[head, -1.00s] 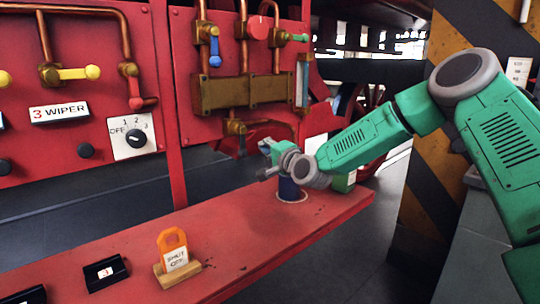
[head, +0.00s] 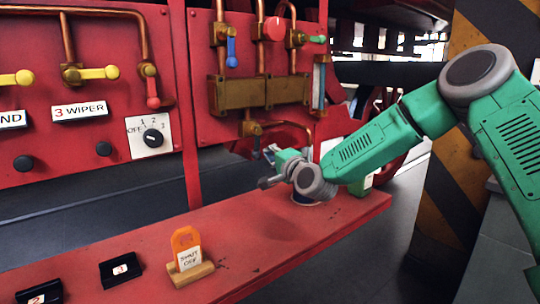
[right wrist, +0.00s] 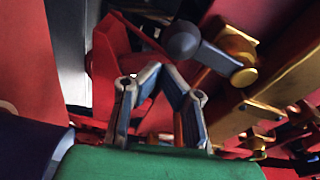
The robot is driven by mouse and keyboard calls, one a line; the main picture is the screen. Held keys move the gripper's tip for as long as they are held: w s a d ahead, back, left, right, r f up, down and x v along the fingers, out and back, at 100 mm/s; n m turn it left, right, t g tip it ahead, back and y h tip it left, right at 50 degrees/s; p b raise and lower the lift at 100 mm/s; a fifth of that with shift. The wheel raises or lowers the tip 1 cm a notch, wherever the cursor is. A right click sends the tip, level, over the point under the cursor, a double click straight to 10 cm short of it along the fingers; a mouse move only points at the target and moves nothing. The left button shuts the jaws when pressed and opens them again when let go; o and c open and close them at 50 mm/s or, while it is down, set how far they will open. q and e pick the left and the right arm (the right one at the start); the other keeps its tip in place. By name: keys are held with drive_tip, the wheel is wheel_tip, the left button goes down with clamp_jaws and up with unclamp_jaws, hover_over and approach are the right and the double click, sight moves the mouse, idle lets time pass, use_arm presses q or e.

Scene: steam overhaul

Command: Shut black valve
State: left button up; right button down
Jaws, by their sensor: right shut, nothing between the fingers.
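The black valve is a dark lever (head: 257,147) under a brass fitting (head: 250,128) at the lower edge of the brass block in the head view. In the right wrist view the dark lever (right wrist: 212,58) has a round knob at its upper left end and joins the brass body (right wrist: 244,62). My right gripper (head: 270,158) is close to the lever, a little right of and below it in the head view. In the right wrist view its fingers (right wrist: 160,70) are shut and empty, below and left of the lever, apparently apart from it. My left gripper is out of view.
A red shelf (head: 250,230) runs below, with an orange "SHUT OFF" tag (head: 186,240) in a wooden stand and black holders (head: 120,270). A dark round container (head: 305,198) is mostly hidden behind my right wrist. Blue (head: 231,52), red (head: 153,92) and yellow (head: 112,72) levers are above.

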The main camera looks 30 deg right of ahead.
sight(254, 158)
drive_tip(key=a+m, duration=0.1)
drive_tip(key=m, duration=0.1)
drive_tip(key=a+m+b, duration=0.1)
drive_tip(key=m, duration=0.1)
drive_tip(key=a+m+b, duration=0.1)
drive_tip(key=shift+s+a+f+m+g, duration=0.1)
drive_tip(key=shift+a+f+m+g, duration=0.15)
drive_tip(key=shift+a+m+g, duration=0.15)
drive_tip(key=shift+a+r+m+y+b, duration=0.15)
drive_tip(key=shift+a+m+y+b, duration=0.15)
drive_tip(key=shift+a+m, duration=0.45)
use_arm(q)
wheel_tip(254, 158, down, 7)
drive_tip(key=b, duration=0.3)
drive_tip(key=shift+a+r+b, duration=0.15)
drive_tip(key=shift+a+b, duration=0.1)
drive_tip(key=shift+b, duration=0.15)
use_arm(e)
drive_tip(key=a+r+m+g+y, duration=0.1)
drive_tip(key=a+r+m, duration=0.3)
drive_tip(key=m, duration=0.5)
drive_tip(key=shift+s+r, duration=0.2)
drive_tip(key=shift+r, duration=0.05)
drive_tip(key=shift+a, duration=0.15)
